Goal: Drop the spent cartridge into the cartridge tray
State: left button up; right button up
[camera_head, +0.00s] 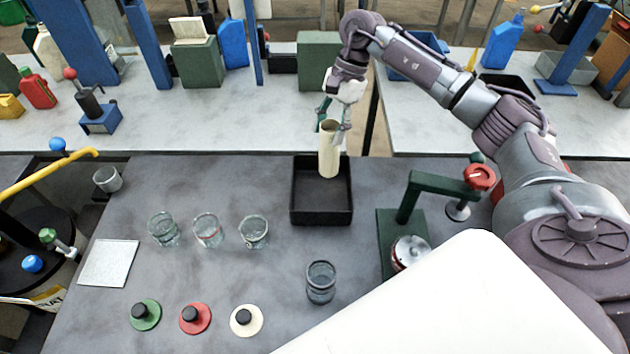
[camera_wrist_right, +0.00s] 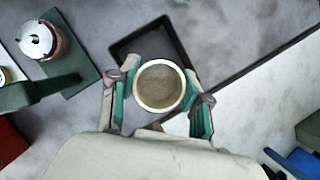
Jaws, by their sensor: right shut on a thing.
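The spent cartridge (camera_head: 329,150) is a cream tube held upright by my right gripper (camera_head: 335,118), whose fingers close around its upper end. In the head view its lower end overlaps the black cartridge tray (camera_head: 321,217), and I cannot tell whether it touches the tray floor. In the right wrist view I look down at the cartridge's open round end (camera_wrist_right: 160,86) between the two green-padded fingers (camera_wrist_right: 163,92). The tray (camera_wrist_right: 137,45) shows partly behind it there. My left gripper is not in view.
Several glass jars (camera_head: 208,231) stand left of and below the tray. A green press (camera_head: 402,222) with a red knob stands at its right, with a metal canister (camera_head: 409,253). Green, red and cream lids (camera_head: 195,318) lie at the front. Bare table lies left of the tray.

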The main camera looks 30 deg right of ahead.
jog(key=f, duration=0.1)
jog(key=f+b, duration=0.1)
jog(key=shift+s+f, duration=0.3)
jog(key=shift+f, duration=0.1)
jog(key=f, duration=0.2)
jog(key=shift+w+f+b, duration=0.25)
jog(key=shift+f+b, duration=0.05)
jog(key=shift+b, duration=0.1)
jog(key=o, duration=1)
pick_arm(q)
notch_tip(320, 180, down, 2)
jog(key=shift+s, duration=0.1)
pick_arm(e)
jog(key=o, duration=0.4)
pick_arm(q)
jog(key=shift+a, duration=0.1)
pick_arm(e)
jog(key=shift+o, duration=0.2)
jog(key=v, duration=1.2)
jog(key=shift+d, duration=0.15)
jog(key=shift+f, duration=0.15)
